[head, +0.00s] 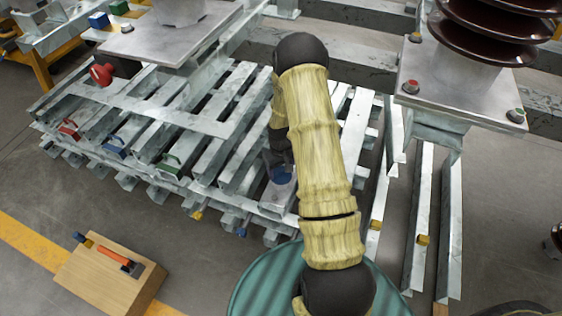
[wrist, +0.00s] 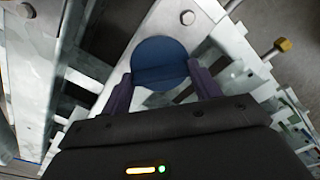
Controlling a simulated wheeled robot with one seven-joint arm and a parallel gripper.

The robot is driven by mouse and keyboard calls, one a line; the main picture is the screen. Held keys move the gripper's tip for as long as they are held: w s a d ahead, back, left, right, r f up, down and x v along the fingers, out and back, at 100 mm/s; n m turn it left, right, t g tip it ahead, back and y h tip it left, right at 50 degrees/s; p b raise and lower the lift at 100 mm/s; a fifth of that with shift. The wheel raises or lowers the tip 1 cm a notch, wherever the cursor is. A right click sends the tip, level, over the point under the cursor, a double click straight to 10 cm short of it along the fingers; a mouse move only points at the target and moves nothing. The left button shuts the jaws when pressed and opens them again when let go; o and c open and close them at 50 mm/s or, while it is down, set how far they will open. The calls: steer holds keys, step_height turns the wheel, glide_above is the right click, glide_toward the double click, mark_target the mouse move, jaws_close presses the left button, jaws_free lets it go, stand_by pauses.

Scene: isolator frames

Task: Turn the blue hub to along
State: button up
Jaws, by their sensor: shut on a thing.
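The blue hub (wrist: 160,60) is a round, dark blue piece on a pale metal plate of the frame. In the wrist view my gripper (wrist: 165,88) has one dark finger on each side of the hub's raised bar, shut on it. In the head view the blue hub (head: 281,174) shows only in part at the front right of the slatted metal frame. My arm and gripper (head: 280,160) cover much of it there. The hub's exact turn angle cannot be told from the head view.
Red (head: 68,128), blue (head: 114,148) and green (head: 171,164) handles sit along the frame's left front. A wooden block (head: 108,278) with an orange-handled tool (head: 120,261) lies on the floor. Brown ribbed insulators (head: 500,30) stand at the right. A green ribbed drum top (head: 265,285) is in front.

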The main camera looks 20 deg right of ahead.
mark_target(281, 170)
steer(key=n+p, duration=0.4)
steer(key=shift+r+n, duration=0.25)
steer(key=shift+n, duration=0.05)
steer(key=shift+f+n+p, duration=0.2)
steer(key=shift+n+p, duration=1.1)
steer(key=shift+n, duration=0.3)
steer(key=o, duration=1)
step_height(281, 170, up, 17)
steer(key=p, duration=0.5)
steer(key=shift+r, duration=0.15)
